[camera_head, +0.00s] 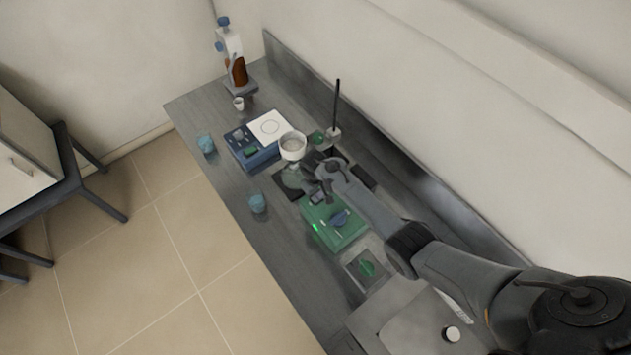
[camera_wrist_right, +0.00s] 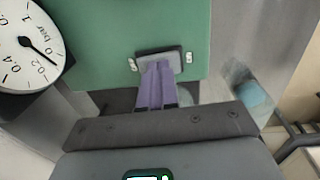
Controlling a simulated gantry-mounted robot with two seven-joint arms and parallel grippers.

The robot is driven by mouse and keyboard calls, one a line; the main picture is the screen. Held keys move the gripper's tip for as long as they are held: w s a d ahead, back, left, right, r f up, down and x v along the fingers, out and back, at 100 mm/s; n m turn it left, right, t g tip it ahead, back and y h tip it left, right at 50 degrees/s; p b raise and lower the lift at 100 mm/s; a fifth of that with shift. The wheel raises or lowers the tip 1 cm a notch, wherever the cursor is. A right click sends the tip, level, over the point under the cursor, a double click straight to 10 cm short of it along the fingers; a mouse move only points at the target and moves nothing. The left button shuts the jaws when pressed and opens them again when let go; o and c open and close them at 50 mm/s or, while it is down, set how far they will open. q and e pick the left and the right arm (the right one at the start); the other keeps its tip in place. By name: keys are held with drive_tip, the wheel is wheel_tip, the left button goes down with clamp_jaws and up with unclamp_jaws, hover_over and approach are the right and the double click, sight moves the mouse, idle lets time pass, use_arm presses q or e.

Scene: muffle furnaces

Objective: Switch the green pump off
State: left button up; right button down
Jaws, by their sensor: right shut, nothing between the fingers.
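In the right wrist view, the pump's green face (camera_wrist_right: 95,40) fills the top and carries a dark rocker switch (camera_wrist_right: 174,57) in a grey frame with a small pale fitting on each side. My right gripper (camera_wrist_right: 155,66) is shut and empty, its purple fingertips over the switch; I cannot tell whether they touch. It also shows in the head view (camera_head: 313,187), at the pump's far end. My left gripper is out of view.
A pressure gauge (camera_wrist_right: 27,45) sits beside the pump face. A white bowl (camera_head: 292,146), a blue device (camera_head: 250,151) and blue beakers (camera_head: 257,204) stand nearby on the bench. A thin black rod (camera_head: 336,105) rises behind. A brown bottle (camera_head: 238,72) stands at the far end.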

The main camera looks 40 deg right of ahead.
sight(314, 200)
drive_tip(key=r+p, duration=0.2)
drive_tip(key=r, duration=0.1)
drive_tip(key=r+p, duration=0.1)
drive_tip(key=p, duration=0.1)
drive_tip(key=shift+a+r, duration=0.25)
drive_tip(key=shift+a, duration=0.05)
wheel_tip(314, 200, up, 9)
drive_tip(key=a+b, duration=0.1)
drive_tip(key=shift+a, duration=0.15)
